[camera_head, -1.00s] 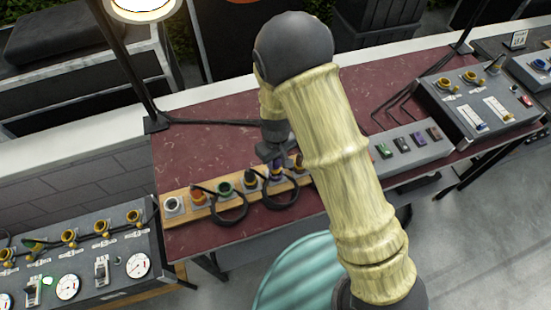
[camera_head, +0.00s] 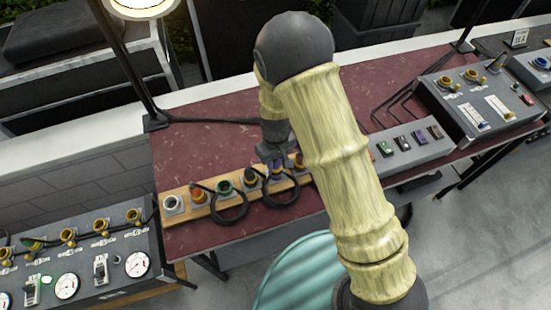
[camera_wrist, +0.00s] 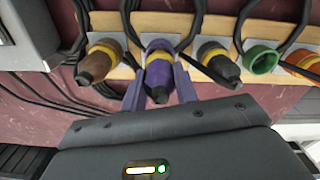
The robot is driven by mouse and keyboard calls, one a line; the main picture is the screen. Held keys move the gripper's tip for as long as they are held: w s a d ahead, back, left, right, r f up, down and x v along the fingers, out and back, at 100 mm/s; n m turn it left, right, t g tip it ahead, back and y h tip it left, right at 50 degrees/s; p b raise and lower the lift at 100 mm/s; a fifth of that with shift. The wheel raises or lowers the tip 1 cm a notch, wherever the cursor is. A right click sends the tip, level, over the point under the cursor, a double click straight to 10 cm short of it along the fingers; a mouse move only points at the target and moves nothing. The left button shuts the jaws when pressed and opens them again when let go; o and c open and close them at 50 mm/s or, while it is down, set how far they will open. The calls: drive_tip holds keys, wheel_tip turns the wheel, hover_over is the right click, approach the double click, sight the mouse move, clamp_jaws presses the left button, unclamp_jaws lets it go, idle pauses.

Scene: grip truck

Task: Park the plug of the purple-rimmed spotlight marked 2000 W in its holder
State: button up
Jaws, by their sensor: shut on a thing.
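A plug with a purple body and a yellow band (camera_wrist: 159,72) sits at the wooden holder strip (camera_wrist: 219,27) in the wrist view. My gripper (camera_wrist: 158,92) is shut on this plug, with a purple finger on each side of it. In the head view my gripper (camera_head: 274,158) is over the strip (camera_head: 235,197), partly hidden by my arm. Whether the plug is fully seated in a socket, I cannot tell. The spotlight's purple rim and its 2000 W mark are not seen.
A brown plug (camera_wrist: 98,62) and a black plug (camera_wrist: 216,62) flank the held one closely. A green ring (camera_wrist: 262,58) and an orange plug (camera_wrist: 302,62) are further right. Black cables loop over the strip. A switch box (camera_head: 410,145) stands right of my arm.

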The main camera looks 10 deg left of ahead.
drive_tip(key=shift+f+b, duration=0.75)
drive_tip(key=shift+f, duration=0.4)
idle(0.4)
drive_tip(key=o, duration=1.5)
drive_tip(key=shift+c, duration=0.2)
drive_tip(key=shift+r, duration=0.1)
drive_tip(key=shift+r+p, duration=2)
drive_tip(key=shift+r, duration=0.5)
